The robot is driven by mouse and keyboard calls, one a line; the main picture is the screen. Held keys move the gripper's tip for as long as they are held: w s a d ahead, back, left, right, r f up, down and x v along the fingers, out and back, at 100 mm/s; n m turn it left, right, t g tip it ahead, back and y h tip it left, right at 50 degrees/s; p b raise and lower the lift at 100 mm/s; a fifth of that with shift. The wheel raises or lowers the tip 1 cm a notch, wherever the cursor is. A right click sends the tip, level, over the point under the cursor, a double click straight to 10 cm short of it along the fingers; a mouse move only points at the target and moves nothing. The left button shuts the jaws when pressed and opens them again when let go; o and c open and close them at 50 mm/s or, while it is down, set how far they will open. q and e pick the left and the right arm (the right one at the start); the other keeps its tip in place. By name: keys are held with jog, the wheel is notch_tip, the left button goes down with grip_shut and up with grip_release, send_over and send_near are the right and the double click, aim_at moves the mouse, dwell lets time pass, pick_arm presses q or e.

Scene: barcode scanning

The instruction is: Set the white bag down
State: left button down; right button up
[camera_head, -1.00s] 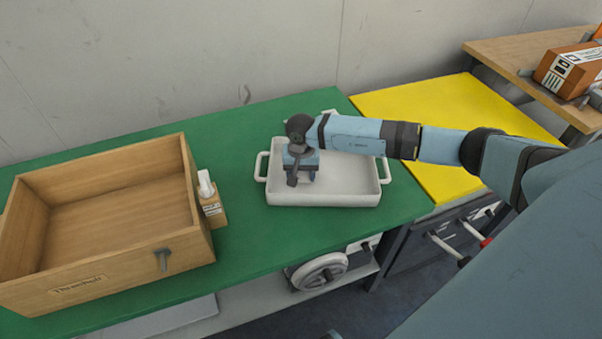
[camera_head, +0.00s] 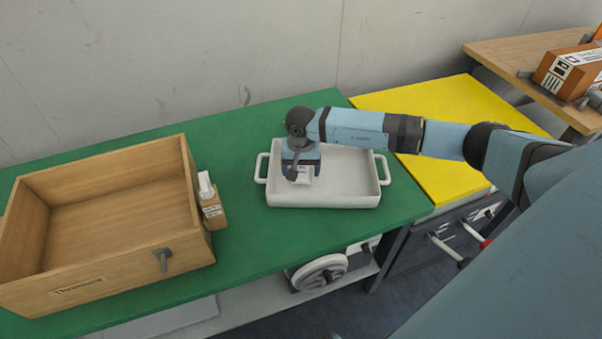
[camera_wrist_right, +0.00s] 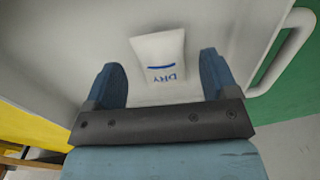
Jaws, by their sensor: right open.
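The white bag (camera_wrist_right: 158,56) lies in the white tray (camera_wrist_right: 50,45), between the fingers of my right gripper (camera_wrist_right: 160,85) in the right wrist view. It carries blue lettering that reads DRY and a blue stripe. The fingers stand apart, with a gap on each side of the bag. In the head view the right gripper (camera_head: 301,172) points down into the left part of the tray (camera_head: 345,198), and a bit of the bag (camera_head: 303,181) shows below it. My left gripper is not in view.
A wooden box (camera_head: 110,250) stands on the green table (camera_head: 250,245), left of the tray. A yellow surface (camera_head: 450,120) and a wooden table with an orange-brown box (camera_head: 570,70) are at the right. The tray's right part is empty.

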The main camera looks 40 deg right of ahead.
aim_at(301, 175)
notch_tip(301, 175, up, 10)
jog(key=shift+f, duration=0.25)
dwell(0.5)
